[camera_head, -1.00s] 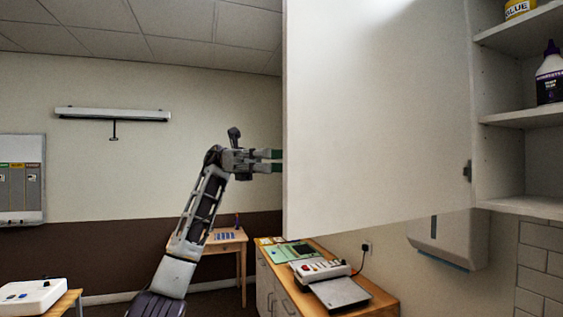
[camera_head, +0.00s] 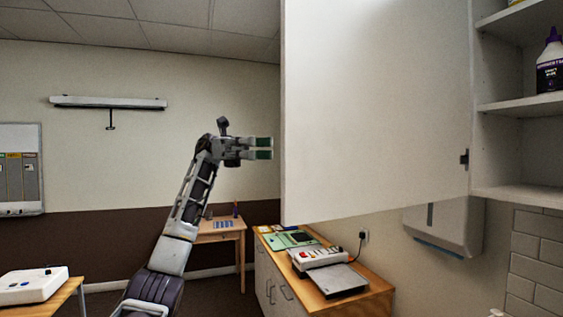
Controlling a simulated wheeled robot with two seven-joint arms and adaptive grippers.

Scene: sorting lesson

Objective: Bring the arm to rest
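My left arm (camera_head: 190,205) rises from the bottom of the head view, left of the open white cupboard door (camera_head: 375,110). My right gripper is not in view.
The wall cupboard's shelves (camera_head: 520,105) hold a purple-capped bottle (camera_head: 550,62). Below, a wooden-topped counter (camera_head: 375,300) carries a laminator-like device (camera_head: 320,257). A small table (camera_head: 222,231) stands behind my arm. A white device (camera_head: 32,287) sits on a table at lower left.

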